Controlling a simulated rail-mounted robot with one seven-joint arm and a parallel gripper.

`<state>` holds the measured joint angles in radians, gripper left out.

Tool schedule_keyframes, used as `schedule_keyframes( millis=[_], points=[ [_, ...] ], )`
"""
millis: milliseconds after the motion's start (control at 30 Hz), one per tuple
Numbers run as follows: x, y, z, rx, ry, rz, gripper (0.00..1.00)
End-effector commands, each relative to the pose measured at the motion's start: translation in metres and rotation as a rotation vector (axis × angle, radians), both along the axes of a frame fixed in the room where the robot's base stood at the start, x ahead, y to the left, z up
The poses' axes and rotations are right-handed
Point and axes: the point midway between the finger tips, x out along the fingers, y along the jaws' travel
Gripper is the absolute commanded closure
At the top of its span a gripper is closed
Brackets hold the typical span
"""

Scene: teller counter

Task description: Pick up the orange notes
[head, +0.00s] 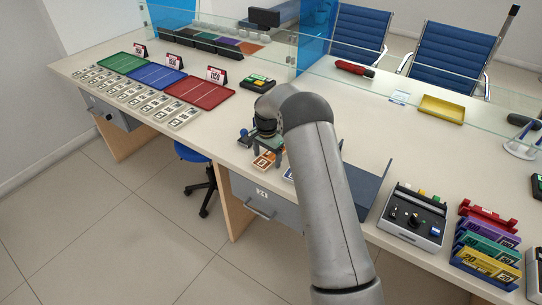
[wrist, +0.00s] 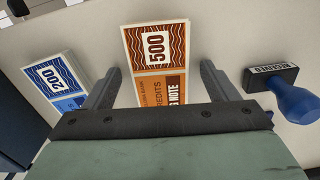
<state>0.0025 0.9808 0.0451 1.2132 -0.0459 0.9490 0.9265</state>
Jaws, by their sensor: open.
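In the head view the orange notes (head: 264,161) show just below my gripper (head: 268,150) near the counter's front edge. My gripper is open and empty, with one finger on each side of the stack; whether the fingers touch the counter I cannot tell.
Blue notes (wrist: 58,82) marked 200 lie left of my gripper. A blue-handled stamp (wrist: 291,98) lies to its right. A red tray (head: 201,93) and small note stacks (head: 184,117) lie left along the counter. A control box (head: 411,216) and note rack (head: 487,240) stand right.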

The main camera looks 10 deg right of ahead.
Motion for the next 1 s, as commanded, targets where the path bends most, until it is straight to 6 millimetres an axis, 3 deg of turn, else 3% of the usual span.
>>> schedule_keyframes(
  millis=[133, 167, 300, 333, 733, 1000],
  points=[
    [0.0, 0.0, 0.0, 0.0, 0.0, 0.0, 0.2],
    [0.0, 0.0, 0.0, 0.0, 0.0, 0.0, 0.26],
    [0.0, 0.0, 0.0, 0.0, 0.0, 0.0, 0.65],
    [0.0, 0.0, 0.0, 0.0, 0.0, 0.0, 0.69],
    [0.001, 0.0, 0.005, 0.0, -0.001, 0.0, 0.69],
    [-0.006, -0.005, 0.041, -0.002, -0.004, -0.001, 0.69]
  ],
)
